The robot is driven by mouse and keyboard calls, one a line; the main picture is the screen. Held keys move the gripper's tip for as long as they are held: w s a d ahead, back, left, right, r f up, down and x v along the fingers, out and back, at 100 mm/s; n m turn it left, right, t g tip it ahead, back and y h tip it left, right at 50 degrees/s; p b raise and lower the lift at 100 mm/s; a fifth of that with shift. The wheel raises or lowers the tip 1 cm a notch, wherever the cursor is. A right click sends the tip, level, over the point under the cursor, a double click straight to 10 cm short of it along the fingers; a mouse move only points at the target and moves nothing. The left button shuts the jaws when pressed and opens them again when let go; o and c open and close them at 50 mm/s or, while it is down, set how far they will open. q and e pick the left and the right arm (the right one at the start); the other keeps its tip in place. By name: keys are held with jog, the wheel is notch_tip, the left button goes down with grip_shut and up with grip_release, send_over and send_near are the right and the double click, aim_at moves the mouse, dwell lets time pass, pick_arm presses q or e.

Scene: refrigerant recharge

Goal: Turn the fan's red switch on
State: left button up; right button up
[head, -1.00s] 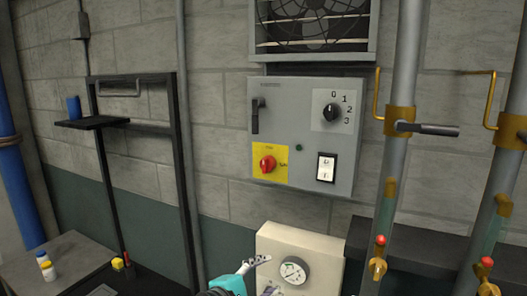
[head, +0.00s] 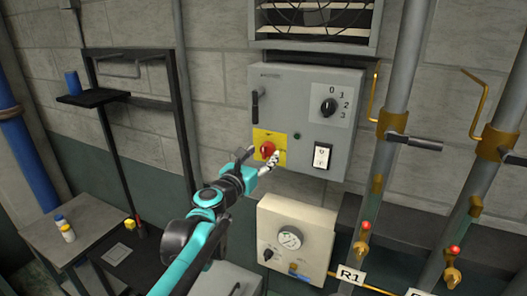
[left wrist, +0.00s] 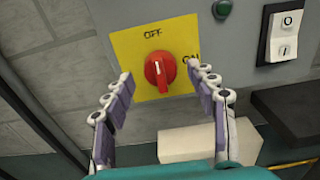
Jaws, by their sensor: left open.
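The red switch (head: 267,149) is a round knob on a yellow plate (head: 258,138) at the lower left of the grey control box. In the left wrist view the red switch (left wrist: 160,70) has a white mark that points up toward OFF; ON is printed at the right. My left gripper (head: 262,160) is at the switch from below. In the left wrist view the open fingers of my left gripper (left wrist: 160,80) stand on either side of the knob, apart from it. My right gripper is not in view.
The grey control box (head: 345,95) also bears a black dial (head: 328,107) and a white rocker switch (head: 322,155). The fan (head: 318,16) is above. A cream gauge box (head: 305,220) sits below. Pipes with valves (head: 398,137) stand at the right.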

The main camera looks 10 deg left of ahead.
pick_arm(q)
jog(key=shift+w+d, duration=0.15)
jog(key=shift+w, duration=0.45)
jog(key=c, duration=1.2)
jog(key=shift+o, duration=0.2)
